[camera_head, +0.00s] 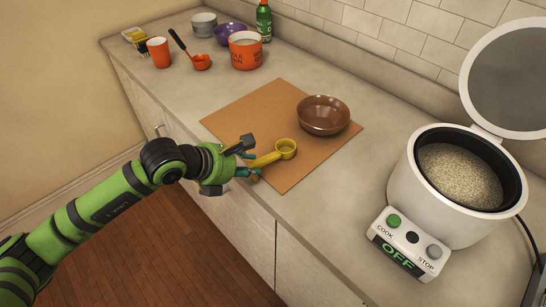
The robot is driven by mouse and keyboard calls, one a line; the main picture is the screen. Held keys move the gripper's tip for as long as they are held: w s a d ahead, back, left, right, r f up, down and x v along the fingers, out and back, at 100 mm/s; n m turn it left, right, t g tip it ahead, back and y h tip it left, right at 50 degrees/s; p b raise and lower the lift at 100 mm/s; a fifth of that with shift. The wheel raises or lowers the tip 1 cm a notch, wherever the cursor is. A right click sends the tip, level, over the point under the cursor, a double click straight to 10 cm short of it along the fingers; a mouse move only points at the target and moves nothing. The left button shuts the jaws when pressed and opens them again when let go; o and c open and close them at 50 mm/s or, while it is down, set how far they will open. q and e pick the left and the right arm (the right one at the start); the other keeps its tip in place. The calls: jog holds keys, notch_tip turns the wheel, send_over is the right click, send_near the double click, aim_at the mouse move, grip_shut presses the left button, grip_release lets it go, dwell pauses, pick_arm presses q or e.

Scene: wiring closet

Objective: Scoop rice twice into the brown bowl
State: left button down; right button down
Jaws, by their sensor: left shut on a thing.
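The brown bowl (323,115) stands upright on the brown mat (262,104) and looks empty. My left gripper (246,161) is shut on the handle of a yellow scoop (286,148), at the mat's front edge. The scoop's cup lies in front of and left of the bowl, apart from it, and no rice shows in it. The open rice cooker (405,190) stands on the right, with its lid (512,75) raised and rice (459,174) inside. Its panel reads OFF. My right gripper does not show.
At the back left of the counter (215,82) stand an orange cup (159,52), a red ladle (201,62), an orange pot (245,50), a purple bowl (229,33), a grey bowl (204,24) and a green bottle (264,20). Counter between mat and cooker is clear.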

pick_arm(q)
jog(key=shift+r, duration=0.15)
jog(key=shift+r, duration=0.55)
jog(key=shift+r+p, duration=0.1)
jog(key=shift+p, duration=0.2)
notch_tip(320, 180, up, 8)
jog(key=p, duration=0.4)
dwell(0.4)
dwell(1.0)
